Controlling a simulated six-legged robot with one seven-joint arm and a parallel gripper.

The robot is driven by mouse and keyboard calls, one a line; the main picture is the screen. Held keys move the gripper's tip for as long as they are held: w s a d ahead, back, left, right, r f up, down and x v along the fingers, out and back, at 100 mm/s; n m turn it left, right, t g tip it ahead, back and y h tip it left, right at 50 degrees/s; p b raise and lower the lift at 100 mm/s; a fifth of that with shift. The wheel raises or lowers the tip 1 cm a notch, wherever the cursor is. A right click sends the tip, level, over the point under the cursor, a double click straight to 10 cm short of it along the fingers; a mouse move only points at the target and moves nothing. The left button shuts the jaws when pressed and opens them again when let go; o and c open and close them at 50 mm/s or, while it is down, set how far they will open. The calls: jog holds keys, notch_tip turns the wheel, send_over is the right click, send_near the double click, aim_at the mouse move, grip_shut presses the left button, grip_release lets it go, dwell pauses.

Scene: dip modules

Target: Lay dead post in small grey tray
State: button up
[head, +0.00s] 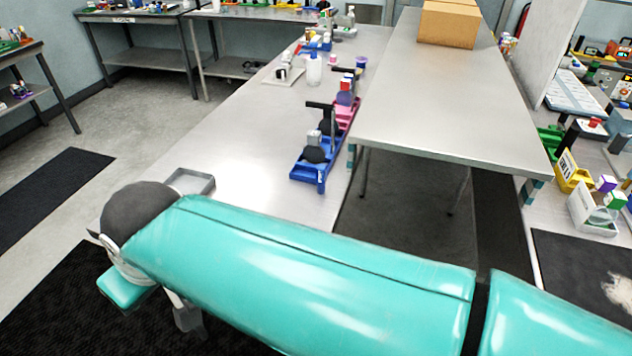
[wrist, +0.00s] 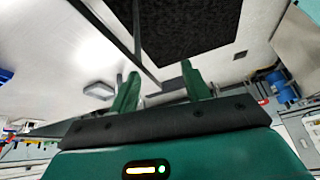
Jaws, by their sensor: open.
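A small grey tray (head: 207,190) lies on the near end of the long metal bench, partly hidden by my teal arm. It looks empty where I see into it. I cannot pick out the dead post for sure. A blue bin (head: 322,184) farther along the bench holds dark and grey parts too small to identify. My gripper (wrist: 162,84) shows in the wrist view with its two green fingers apart and nothing between them.
A pink bin (head: 352,104) stands behind the blue one. A white bottle (head: 313,70) stands farther back. A higher metal table (head: 450,110) with a cardboard box (head: 449,22) is to the right. The bench between tray and blue bin is clear. Dark mats (head: 48,190) lie on the floor.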

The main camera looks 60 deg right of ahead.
jog(key=w+d+r+m+g, duration=0.15)
jog(key=w+d+m, duration=0.3)
jog(key=d, duration=0.45)
jog(key=m+g, duration=0.4)
jog(key=m, duration=0.7)
send_over(321, 177)
notch_tip(321, 177, down, 3)
jog(key=shift+w+d+f, duration=0.1)
jog(key=shift+w+d, duration=0.1)
jog(key=shift+d, duration=0.15)
notch_tip(321, 177, down, 8)
jog(key=shift+w+r, duration=0.1)
jog(key=shift+d+f, duration=0.15)
jog(key=shift+f, duration=1.25)
jog(key=shift+d+f, duration=0.1)
jog(key=shift+f, duration=1.25)
grip_shut()
jog(key=shift+r, duration=0.1)
